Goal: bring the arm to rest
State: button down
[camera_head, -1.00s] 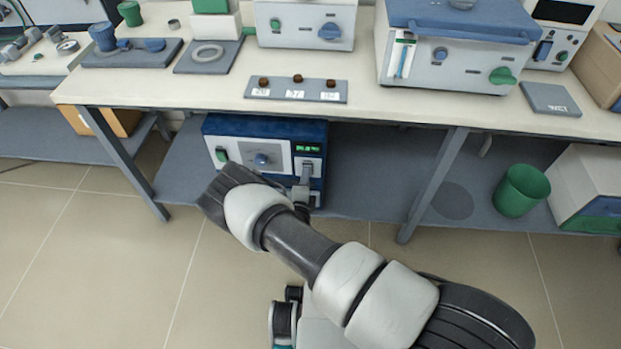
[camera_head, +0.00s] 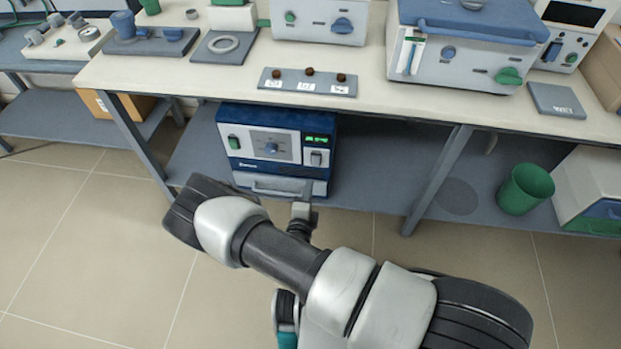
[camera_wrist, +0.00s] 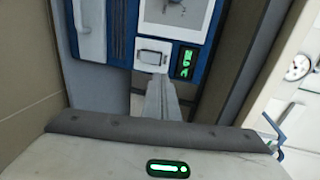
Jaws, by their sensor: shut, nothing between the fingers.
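My arm reaches from the lower right towards the front of the lower shelf. My gripper (camera_head: 303,212) is below and in front of the blue and white furnace (camera_head: 262,170) in the head view, apart from its front as far as I can tell. In the wrist view my gripper (camera_wrist: 163,97) has its fingers together with nothing between them. The furnace's white rocker switch (camera_wrist: 152,55) and green-lit display (camera_wrist: 187,62) show just beyond the fingertips. My gripper is small and partly hidden in the head view.
The workbench (camera_head: 400,110) stands above the shelf, with a grey tray of three brown samples (camera_head: 309,72) near its edge. A table leg (camera_head: 437,180) and a green bin (camera_head: 525,189) are to the right. The floor (camera_head: 100,260) at left is clear.

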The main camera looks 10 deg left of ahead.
jog(key=shift+s+r, duration=0.25)
jog(key=shift+s, duration=0.25)
